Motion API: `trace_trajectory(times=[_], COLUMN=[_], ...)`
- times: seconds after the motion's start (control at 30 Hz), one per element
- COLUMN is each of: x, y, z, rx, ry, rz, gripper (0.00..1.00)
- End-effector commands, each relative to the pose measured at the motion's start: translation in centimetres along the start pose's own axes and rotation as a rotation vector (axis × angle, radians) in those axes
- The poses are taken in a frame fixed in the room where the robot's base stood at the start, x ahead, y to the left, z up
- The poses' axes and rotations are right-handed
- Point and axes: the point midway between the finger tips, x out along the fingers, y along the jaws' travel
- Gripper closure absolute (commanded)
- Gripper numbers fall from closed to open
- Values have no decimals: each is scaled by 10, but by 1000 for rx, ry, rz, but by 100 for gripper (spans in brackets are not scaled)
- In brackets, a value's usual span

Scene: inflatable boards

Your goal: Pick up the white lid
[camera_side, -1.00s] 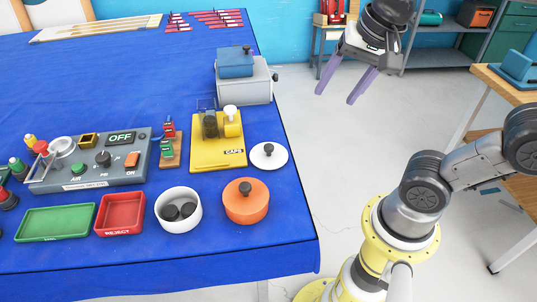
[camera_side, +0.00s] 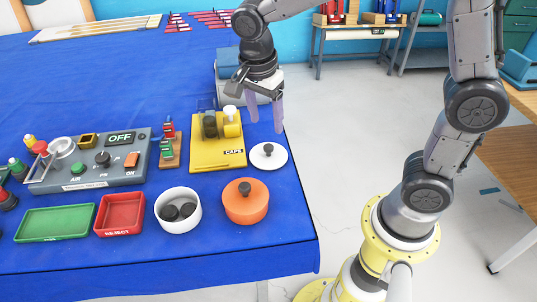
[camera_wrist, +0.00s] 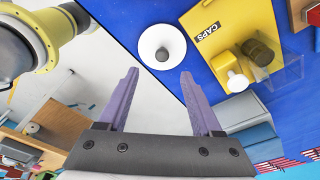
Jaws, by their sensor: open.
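The white lid (camera_side: 270,157) is a round disc with a dark knob in its middle. It lies flat on the blue table near the right edge, right of the yellow caps stand. It also shows at the top middle of the wrist view (camera_wrist: 160,38), ahead of the fingertips. My gripper (camera_side: 266,118) points down above the table with its two purple fingers apart and nothing between them. The fingertips appear above and slightly behind the lid in the side view, not touching it. In the wrist view the fingers (camera_wrist: 160,75) are spread wide.
The yellow caps stand (camera_side: 222,153) with a dark and a white cap is just left of the lid. An orange lidded pot (camera_side: 245,206) and a white bowl (camera_side: 178,222) with dark pieces are in front. A grey-blue box (camera_side: 228,75) stands behind my gripper. The table edge is close on the right.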

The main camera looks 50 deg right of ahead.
Motion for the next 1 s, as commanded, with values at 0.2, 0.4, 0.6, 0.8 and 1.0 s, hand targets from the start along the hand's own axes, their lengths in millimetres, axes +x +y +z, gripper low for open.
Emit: trace_trajectory(times=[0.2,0.4,0.6,0.8,1.0], x=[30,42,71,86,86], y=[0,-1,-3,-4,-4], z=[0,0,0,0,0], rx=[0,0,-1,0,0], ry=[0,0,1,0,0], rz=[1,1,3,0,-1], gripper=[34,34,34,34,34])
